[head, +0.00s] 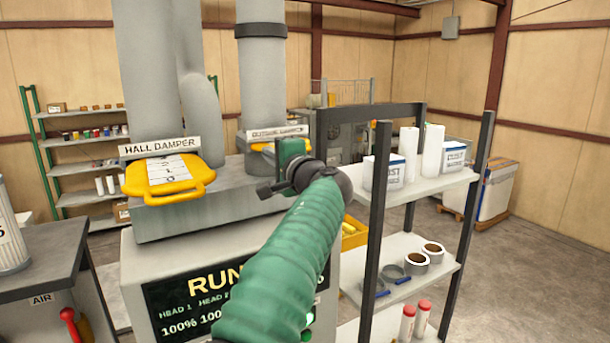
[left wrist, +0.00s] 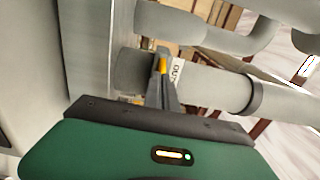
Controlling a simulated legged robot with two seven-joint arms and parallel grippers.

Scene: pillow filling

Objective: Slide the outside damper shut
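The outside damper's yellow plate (head: 262,147) shows at the foot of the rear grey pipe, under a label reading OUTSIDE DAMPER (head: 277,132). My left gripper (head: 293,150) is in front of its right part and hides it. In the left wrist view, a small bit of yellow (left wrist: 162,64) shows at the tips of my left gripper (left wrist: 163,78), beside the white label (left wrist: 178,72). The fingers look close together, but whether they hold the yellow part is unclear. My right gripper is out of view.
The yellow hall damper (head: 166,177) juts out at the front left pipe. A dark-posted shelf rack (head: 378,210) with rolls and boxes stands close on the right. A dark screen reading RUN (head: 180,305) is below. Open floor lies at the far right.

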